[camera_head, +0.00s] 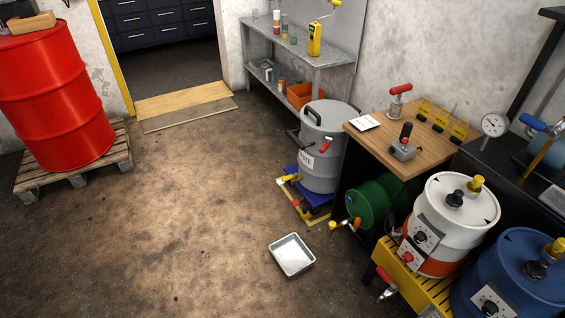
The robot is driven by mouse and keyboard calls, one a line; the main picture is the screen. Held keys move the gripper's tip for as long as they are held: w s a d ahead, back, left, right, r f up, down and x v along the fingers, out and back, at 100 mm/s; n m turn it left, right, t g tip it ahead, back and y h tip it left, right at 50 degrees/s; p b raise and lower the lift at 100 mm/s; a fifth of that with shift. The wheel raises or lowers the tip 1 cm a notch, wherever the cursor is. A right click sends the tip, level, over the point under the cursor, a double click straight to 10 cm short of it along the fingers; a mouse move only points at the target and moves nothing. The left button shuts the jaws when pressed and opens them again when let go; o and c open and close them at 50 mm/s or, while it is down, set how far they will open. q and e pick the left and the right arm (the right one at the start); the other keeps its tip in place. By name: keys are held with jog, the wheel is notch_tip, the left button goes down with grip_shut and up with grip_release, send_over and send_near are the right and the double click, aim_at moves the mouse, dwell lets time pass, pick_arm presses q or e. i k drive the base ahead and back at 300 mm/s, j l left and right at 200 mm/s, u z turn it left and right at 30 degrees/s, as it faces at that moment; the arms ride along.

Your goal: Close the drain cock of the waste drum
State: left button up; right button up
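A grey lidded drum (328,172) with a white label, too small to read surely, stands right of centre; it may be the waste drum. A small yellow cock (290,179) sticks out low on its left side. I cannot tell whether that cock is open or shut. A red-handled part (327,146) shows higher on the drum's front. Neither of my grippers is in view.
A grey tray (292,255) lies on the floor in front. A green drum (367,201), a white-and-orange drum (443,240) and a blue drum (520,275) crowd the right. A red drum (60,95) stands on a pallet at left. The middle floor is clear.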

aim_at(288, 178)
jog(key=i+z, duration=0.1)
jog(key=i, duration=0.9)
jog(key=j, duration=0.1)
